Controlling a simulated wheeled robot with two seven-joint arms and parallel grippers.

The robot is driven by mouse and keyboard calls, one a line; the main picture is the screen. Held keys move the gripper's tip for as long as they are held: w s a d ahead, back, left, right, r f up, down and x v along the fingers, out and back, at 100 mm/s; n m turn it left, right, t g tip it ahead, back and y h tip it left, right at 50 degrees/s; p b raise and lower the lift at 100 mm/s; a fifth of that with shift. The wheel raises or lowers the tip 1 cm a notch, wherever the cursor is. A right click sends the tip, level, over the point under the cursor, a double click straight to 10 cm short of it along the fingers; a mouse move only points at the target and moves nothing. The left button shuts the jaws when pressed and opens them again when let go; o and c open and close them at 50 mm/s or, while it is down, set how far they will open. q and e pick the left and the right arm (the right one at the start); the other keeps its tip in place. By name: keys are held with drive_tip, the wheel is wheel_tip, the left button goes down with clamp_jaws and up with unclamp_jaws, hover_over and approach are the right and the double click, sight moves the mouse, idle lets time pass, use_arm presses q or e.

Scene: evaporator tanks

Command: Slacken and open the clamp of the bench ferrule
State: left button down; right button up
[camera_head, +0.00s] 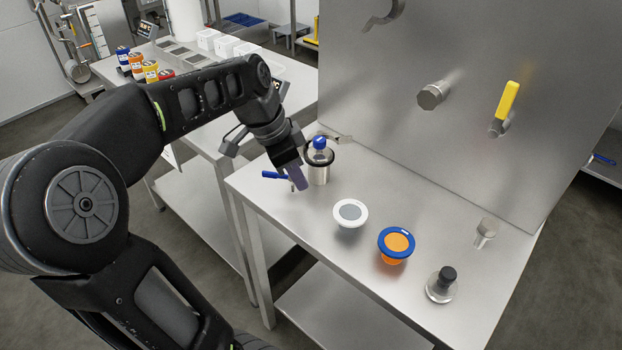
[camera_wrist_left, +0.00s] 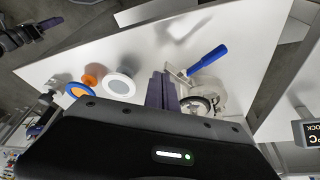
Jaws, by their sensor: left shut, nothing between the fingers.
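The steel ferrule (camera_head: 319,174) stands upright near the back-left edge of the steel bench, with a dark ring around its upper part. The clamp's blue handle (camera_head: 275,175) sticks out on its left side; it also shows in the left wrist view (camera_wrist_left: 208,60), joined to a metal piece beside the ring. My left gripper (camera_head: 297,177) points down just left of the ferrule, close to the handle. Its fingers (camera_wrist_left: 162,90) are together with nothing between them. In the head view they partly hide the handle's inner end; whether they touch the clamp I cannot tell.
A steel wall (camera_head: 460,150) with a yellow-handled valve (camera_head: 507,100) rises behind.

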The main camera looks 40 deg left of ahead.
use_arm(q)
drive_tip(key=shift+s+a, duration=0.25)
drive_tip(key=shift+a, duration=0.1)
idle(0.4)
